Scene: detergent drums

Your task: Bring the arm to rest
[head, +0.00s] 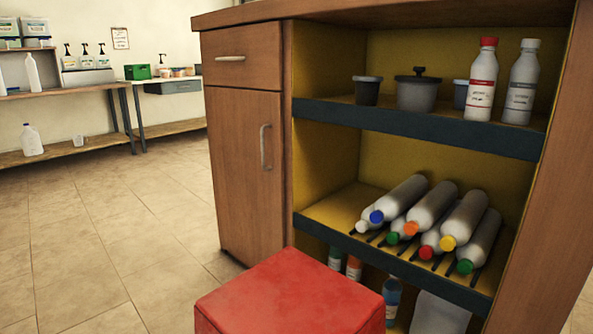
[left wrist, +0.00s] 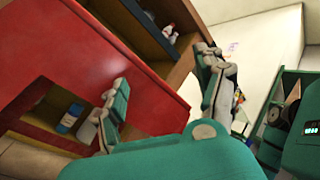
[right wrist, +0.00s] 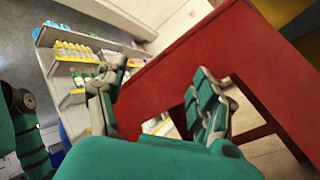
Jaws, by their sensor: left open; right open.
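Neither of my arms shows in the head view. My left gripper (left wrist: 163,68) shows in the left wrist view with its two teal and grey fingers spread and nothing between them. Behind them are a red surface and a wooden shelf unit, seen at a tilt. My right gripper (right wrist: 160,68) shows in the right wrist view, also spread and empty. A red piece of furniture with legs (right wrist: 190,60) lies behind its fingers. I cannot tell how far either gripper is from these surfaces.
A wooden cabinet (head: 245,150) with open yellow-backed shelves stands ahead, holding several lying bottles (head: 435,212). A red block-like top (head: 290,298) stands close in front. A shelf of bottles (right wrist: 75,60) shows in the right wrist view. Tiled floor (head: 100,240) is clear at left.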

